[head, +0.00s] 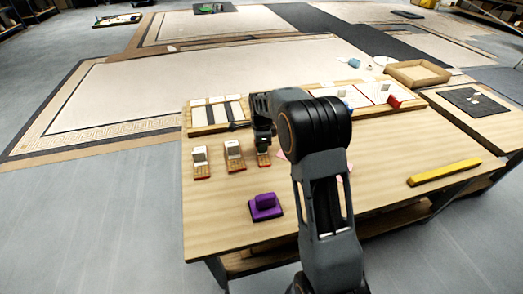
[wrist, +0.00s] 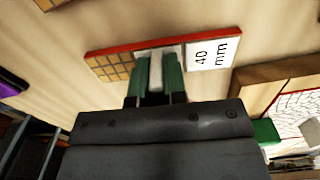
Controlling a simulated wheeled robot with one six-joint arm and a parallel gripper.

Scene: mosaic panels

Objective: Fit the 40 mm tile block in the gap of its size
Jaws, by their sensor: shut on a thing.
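The 40 mm tile block (wrist: 112,68) has a tan tiled face, a red edge and a white label reading "40 mm" in the wrist view. My gripper (wrist: 158,72) has green fingertips shut on a pale upright part in the block's middle. In the head view my gripper (head: 263,142) is over the rightmost of three similar blocks, near the table top. I cannot tell whether the block (head: 264,160) touches the table. A wooden panel (head: 190,131) with pale strips and dark gaps lies just behind the blocks, partly hidden by my arm. Gap sizes cannot be read.
Two other labelled blocks (head: 234,157) (head: 201,163) stand to the left. A purple handled object (head: 265,207) is in front, and a yellow bar (head: 444,172) lies at right. A white panel (head: 365,93) with a red block (head: 393,101), and a cardboard tray (head: 418,80), are at back right.

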